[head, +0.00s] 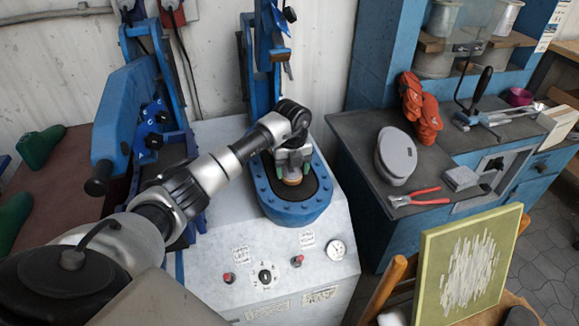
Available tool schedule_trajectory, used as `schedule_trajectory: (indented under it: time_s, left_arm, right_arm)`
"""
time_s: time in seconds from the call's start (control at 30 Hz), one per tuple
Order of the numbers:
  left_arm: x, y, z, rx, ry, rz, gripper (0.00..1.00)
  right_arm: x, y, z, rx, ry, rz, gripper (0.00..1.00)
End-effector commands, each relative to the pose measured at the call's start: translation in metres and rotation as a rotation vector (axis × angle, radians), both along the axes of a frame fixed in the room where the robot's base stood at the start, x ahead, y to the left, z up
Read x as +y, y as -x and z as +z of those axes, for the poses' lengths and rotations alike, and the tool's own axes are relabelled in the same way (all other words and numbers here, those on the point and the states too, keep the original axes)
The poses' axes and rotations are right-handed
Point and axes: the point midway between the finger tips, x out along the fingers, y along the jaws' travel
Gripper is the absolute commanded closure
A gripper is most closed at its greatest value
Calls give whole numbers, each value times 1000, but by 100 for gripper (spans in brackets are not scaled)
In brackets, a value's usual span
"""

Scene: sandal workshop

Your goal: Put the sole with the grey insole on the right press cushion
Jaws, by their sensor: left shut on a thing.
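My left gripper (292,160) is over the right press cushion (318,190), a dark oval pad in a blue rim. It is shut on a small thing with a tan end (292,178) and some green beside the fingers. That thing is mostly hidden by the gripper, and I cannot tell whether it touches the pad. A grey-topped, sole-shaped piece (397,152) with a pale edge lies on the dark bench to the right; it looks like the sole with the grey insole. My right gripper is not in view.
The blue left press (125,115) stands beside my arm. A framed green board (467,265) stands at front right. Green lasts (40,143) lie at far left.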

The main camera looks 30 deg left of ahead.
Motion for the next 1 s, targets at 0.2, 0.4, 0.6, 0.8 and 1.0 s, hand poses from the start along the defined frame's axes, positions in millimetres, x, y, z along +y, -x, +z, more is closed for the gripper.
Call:
schedule_trajectory:
  time_s: [0.2,0.4,0.6,0.8,1.0]
  left_arm:
    - [0,0,1,-1,0,0,58]
    - [0,0,0,-1,-1,0,58]
    - [0,0,1,-1,-1,0,58]
    - [-1,0,1,-1,0,0,58]
    - [-1,0,1,-1,0,0,58]
  right_arm:
    - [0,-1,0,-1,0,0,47]
    - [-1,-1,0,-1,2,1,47]
    - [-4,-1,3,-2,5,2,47]
    - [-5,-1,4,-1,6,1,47]
    - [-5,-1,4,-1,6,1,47]
